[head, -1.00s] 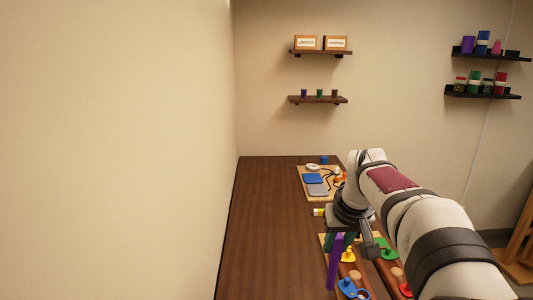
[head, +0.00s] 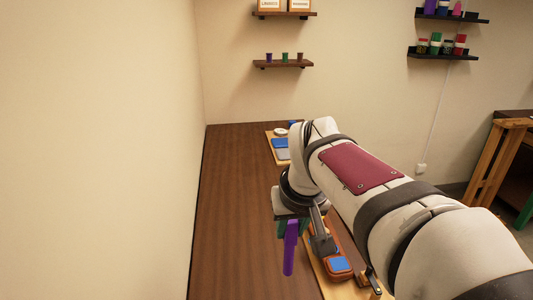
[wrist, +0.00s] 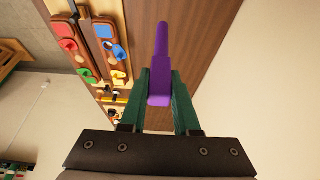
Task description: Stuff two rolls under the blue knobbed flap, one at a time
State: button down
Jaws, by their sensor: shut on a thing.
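My gripper (wrist: 158,88) is shut on a long purple roll (wrist: 161,45), which sticks out past the green fingertips in the wrist view. In the head view the purple roll (head: 290,248) hangs down from my gripper over the bare table, left of the board. In the wrist view the blue knobbed flap (wrist: 118,53) lies on a brown strap left of the roll, apart from it. In the head view my arm hides much of the board, and I cannot tell the flap there. No second roll can be made out clearly.
Yellow (wrist: 119,75), green (wrist: 62,28) and red (wrist: 67,45) flaps lie near the blue one. A blue square (head: 340,264) shows on brown leather. A tray (head: 277,146) with blue items stands at the back. The wooden table (head: 235,220) is clear on the left.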

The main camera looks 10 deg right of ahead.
jog(key=s+d+f+m+h, duration=0.1)
jog(key=s+d+f+m, duration=0.1)
jog(key=d+f, duration=0.8)
jog(key=s+d+f+m+h, duration=0.1)
jog(key=s+d+f+m, duration=0.2)
jog(key=d+f, duration=0.6)
jog(key=shift+s+d+f+m+g, duration=0.35)
jog(key=shift+s+d, duration=0.6)
jog(key=shift+d, duration=3.2)
jog(key=shift+f, duration=1.15)
notch_tip(320, 180, up, 7)
